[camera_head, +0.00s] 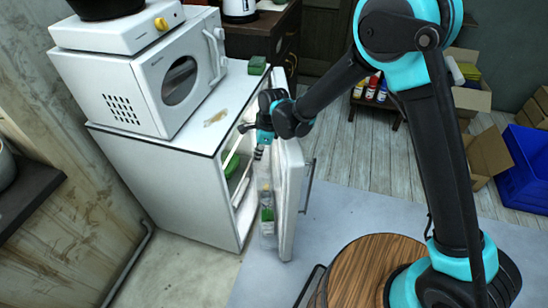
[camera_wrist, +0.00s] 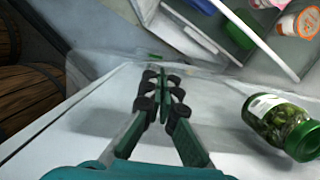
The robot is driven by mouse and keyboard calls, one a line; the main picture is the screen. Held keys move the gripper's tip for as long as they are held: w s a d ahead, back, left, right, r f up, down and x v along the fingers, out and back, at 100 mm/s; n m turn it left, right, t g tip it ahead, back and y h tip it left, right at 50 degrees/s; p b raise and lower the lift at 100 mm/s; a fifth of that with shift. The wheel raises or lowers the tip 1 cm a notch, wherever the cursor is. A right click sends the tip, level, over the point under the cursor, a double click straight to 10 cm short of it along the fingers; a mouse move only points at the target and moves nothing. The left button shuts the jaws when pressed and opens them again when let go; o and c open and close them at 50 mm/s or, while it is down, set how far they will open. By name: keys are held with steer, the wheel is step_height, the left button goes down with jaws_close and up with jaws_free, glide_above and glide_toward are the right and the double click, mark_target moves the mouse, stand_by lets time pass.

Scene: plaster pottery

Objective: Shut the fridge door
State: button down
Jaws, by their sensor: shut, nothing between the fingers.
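The small white fridge (camera_head: 175,190) stands at the left in the head view. Its door (camera_head: 290,205) is open and swung out to the right, with a bar handle (camera_head: 308,186) on its outer side. My gripper (camera_head: 246,128) is over the opening, near the top of the door, on its inner side. In the wrist view the fingers (camera_wrist: 160,78) are together with nothing between them. A jar with green contents (camera_wrist: 283,124) lies to their right in that view. Whether my gripper touches the door cannot be told.
A microwave (camera_head: 165,80) sits on the fridge top, with a green sponge (camera_head: 257,66) near the corner. Wooden barrels (camera_wrist: 30,98) show at the left of the wrist view. Cardboard boxes (camera_head: 488,155) and a blue crate (camera_head: 530,165) stand at the right. The floor beyond the door is clear.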

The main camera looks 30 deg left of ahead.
steer(key=shift+s+a, duration=0.25)
steer(key=shift+a, duration=0.65)
steer(key=shift+s+a, duration=0.3)
steer(key=shift+a, duration=0.55)
steer(key=shift+s+a, duration=0.25)
steer(key=shift+a, duration=0.65)
